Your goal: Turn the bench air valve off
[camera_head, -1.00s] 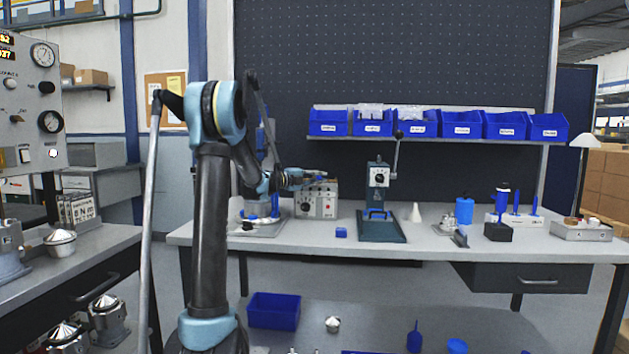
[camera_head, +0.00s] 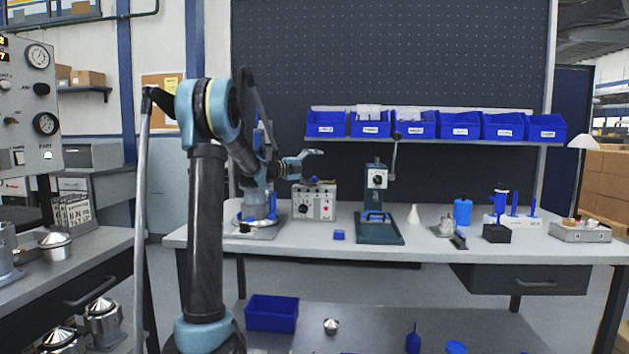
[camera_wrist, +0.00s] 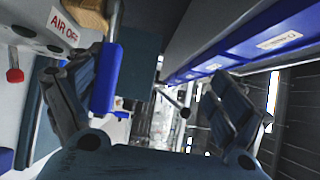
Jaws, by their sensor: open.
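The air valve is on top of a grey box (camera_head: 315,207) with dials, at the left part of the bench. Its blue lever (camera_head: 322,182) shows small in the head view. In the wrist view the blue lever (camera_wrist: 106,78) runs down from a brass-coloured body (camera_wrist: 90,12), beside an "AIR OFF" label (camera_wrist: 64,27). My gripper (camera_head: 316,154) is above the box, open and empty. In the wrist view its fingers (camera_wrist: 150,100) are spread wide, with the lever near the inner side of the left finger. I cannot tell whether they touch.
A green press (camera_head: 378,205) stands right of the box, and a small blue block (camera_head: 339,235) lies in front. A shelf of blue bins (camera_head: 440,125) runs behind, right of my gripper. A round-based fixture (camera_head: 258,222) stands left of the box.

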